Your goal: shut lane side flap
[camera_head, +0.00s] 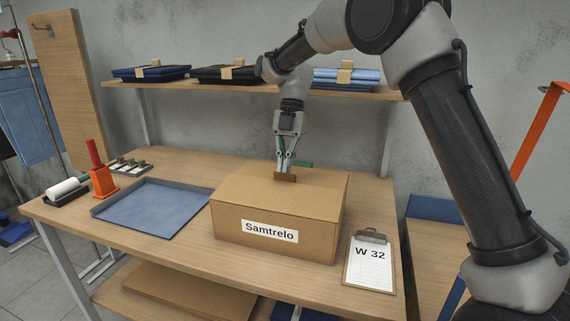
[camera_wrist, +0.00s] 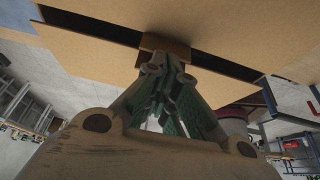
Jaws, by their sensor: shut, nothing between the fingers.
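A cardboard box (camera_head: 240,205) labelled "Samtrelo" stands on the table, its top panels lying nearly flat. In the wrist view, pale cardboard panels (camera_wrist: 95,55) show with a long dark gap (camera_wrist: 90,27) between them. Which panel is the lane side flap I cannot tell. My gripper (camera_head: 285,170) points down at the box top, its fingers together. A small darker brown piece (camera_head: 286,178) is at the fingertips; it also shows in the wrist view (camera_wrist: 165,44), across the gap. Whether the fingertips touch the panel is unclear, and the fingers hide part of the top.
A blue tray (camera_head: 150,207) lies left of the box, with an orange holder (camera_head: 103,183) and a white roller (camera_head: 64,188) beyond. A "W 32" clipboard (camera_head: 370,264) lies at right. A shelf (camera_head: 215,86) with folded clothes spans behind my gripper.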

